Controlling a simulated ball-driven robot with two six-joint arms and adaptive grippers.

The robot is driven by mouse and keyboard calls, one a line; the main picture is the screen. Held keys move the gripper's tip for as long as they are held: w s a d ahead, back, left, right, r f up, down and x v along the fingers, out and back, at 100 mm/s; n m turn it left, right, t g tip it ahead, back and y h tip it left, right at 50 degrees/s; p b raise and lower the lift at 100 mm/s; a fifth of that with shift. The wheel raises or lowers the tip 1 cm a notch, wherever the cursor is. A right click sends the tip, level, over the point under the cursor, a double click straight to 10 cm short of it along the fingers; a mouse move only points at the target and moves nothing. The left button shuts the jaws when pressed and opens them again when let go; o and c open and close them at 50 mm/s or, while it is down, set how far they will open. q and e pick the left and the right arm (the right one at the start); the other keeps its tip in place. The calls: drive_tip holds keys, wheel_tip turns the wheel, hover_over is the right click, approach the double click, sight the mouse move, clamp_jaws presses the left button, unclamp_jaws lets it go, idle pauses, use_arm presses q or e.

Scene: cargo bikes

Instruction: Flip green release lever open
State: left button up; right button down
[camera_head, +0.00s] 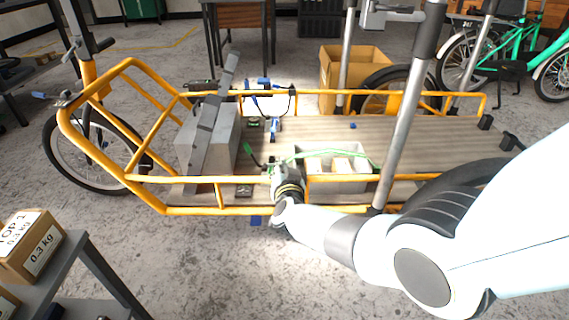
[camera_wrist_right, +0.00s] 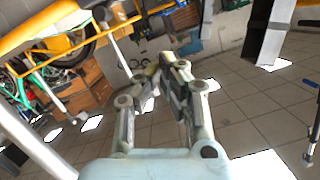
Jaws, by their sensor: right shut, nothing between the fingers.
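A small green lever (camera_head: 250,152) with a dark lower part stands tilted on the wooden deck of the yellow cargo bike, just left of my right gripper. My right gripper (camera_head: 275,172) is at the near yellow rail. Its fingers are small and partly hidden by my wrist in the head view. In the right wrist view my right gripper (camera_wrist_right: 163,72) is shut and empty, its fingertips together. I cannot tell whether it touches the lever. The lever cannot be made out in the wrist view. My left gripper is not in view.
The yellow frame rail (camera_head: 150,180) runs along the deck's near side. A grey block (camera_head: 190,150) is left of the lever. An open grey bin (camera_head: 335,183) with a green cable above it is right of my gripper. A metal post (camera_head: 405,120) stands further right.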

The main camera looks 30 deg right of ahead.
drive_tip(key=shift+p+v, duration=0.3)
drive_tip(key=shift+v, duration=0.7)
drive_tip(key=s+f+n+g+y+p, duration=0.2)
drive_tip(key=s+f, duration=0.3)
drive_tip(key=s, duration=0.6)
drive_tip(key=s+a+f+n+g+y+p, duration=0.15)
drive_tip(key=s+f, duration=0.35)
drive_tip(key=s, duration=0.5)
drive_tip(key=s+f+n+g+y+p, duration=0.1)
drive_tip(key=s+f+n+g+p, duration=0.3)
drive_tip(key=s, duration=0.7)
drive_tip(key=s+f+n+g, duration=0.1)
drive_tip(key=s+f+g, duration=0.2)
drive_tip(key=s, duration=1)
drive_tip(key=s+f+n+g+y, duration=0.1)
drive_tip(key=s+f+g, duration=0.2)
drive_tip(key=s, duration=1.1)
drive_tip(key=shift+s, duration=0.3)
